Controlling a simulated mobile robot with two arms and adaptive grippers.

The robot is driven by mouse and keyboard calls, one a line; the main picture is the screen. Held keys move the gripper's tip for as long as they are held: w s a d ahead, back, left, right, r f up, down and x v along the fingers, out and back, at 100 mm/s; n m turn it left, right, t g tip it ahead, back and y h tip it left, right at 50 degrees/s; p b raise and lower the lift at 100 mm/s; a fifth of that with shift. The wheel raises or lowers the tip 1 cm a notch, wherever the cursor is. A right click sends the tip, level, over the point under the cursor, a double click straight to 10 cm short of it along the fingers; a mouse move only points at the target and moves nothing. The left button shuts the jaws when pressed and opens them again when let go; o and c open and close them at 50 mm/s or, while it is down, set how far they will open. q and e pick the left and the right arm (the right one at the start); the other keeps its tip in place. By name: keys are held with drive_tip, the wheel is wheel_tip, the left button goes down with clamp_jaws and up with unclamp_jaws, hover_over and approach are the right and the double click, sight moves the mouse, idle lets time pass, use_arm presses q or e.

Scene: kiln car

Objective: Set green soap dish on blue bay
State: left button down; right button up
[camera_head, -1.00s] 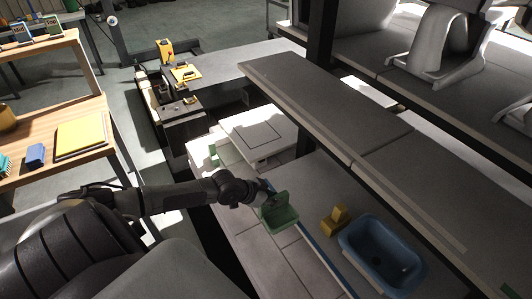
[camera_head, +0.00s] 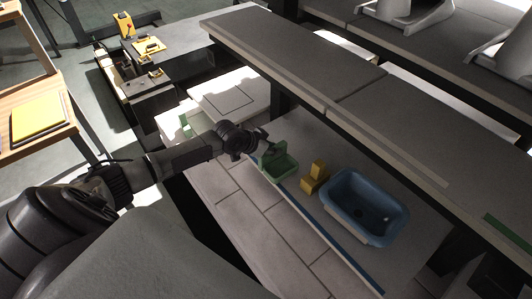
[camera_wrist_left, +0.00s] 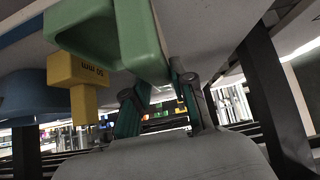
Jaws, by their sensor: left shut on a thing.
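My left gripper (camera_head: 262,148) is shut on the green soap dish (camera_head: 279,166), an open tray with a raised back. The dish is just left of a yellow block and by the upper end of a blue strip (camera_head: 322,231) along the grey deck. I cannot tell whether it touches the deck. In the left wrist view the dish (camera_wrist_left: 118,38) hangs at the tips of my left gripper (camera_wrist_left: 165,88), slightly tilted. The blue strip (camera_wrist_left: 22,31) shows at the upper left there. No other blue bay marking is clear. My right gripper is out of view.
The yellow block (camera_head: 314,178) and a blue basin (camera_head: 367,207) stand right of the dish; the block also shows in the left wrist view (camera_wrist_left: 77,78). A grey shelf (camera_head: 300,60) overhangs behind. Pale slabs (camera_head: 247,208) lie bare in front of the strip.

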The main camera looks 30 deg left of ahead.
sight(285, 141)
use_arm(q)
drive_tip(key=shift+w+d+b, duration=0.35)
drive_tip(key=shift+w+b, duration=0.1)
drive_tip(key=shift+w, duration=0.45)
drive_tip(key=shift+w+d+b, duration=0.3)
drive_tip(key=shift+w+b, duration=0.1)
drive_tip(key=shift+w, duration=0.55)
drive_tip(key=shift+w+d+b, duration=0.35)
drive_tip(key=shift+w+b, duration=0.1)
drive_tip(key=shift+w, duration=0.45)
drive_tip(key=shift+f, duration=0.4)
drive_tip(key=shift+r+p, duration=0.1)
drive_tip(key=shift+p, duration=0.2)
drive_tip(key=shift+f+b, duration=0.4)
drive_tip(key=shift+f, duration=0.2)
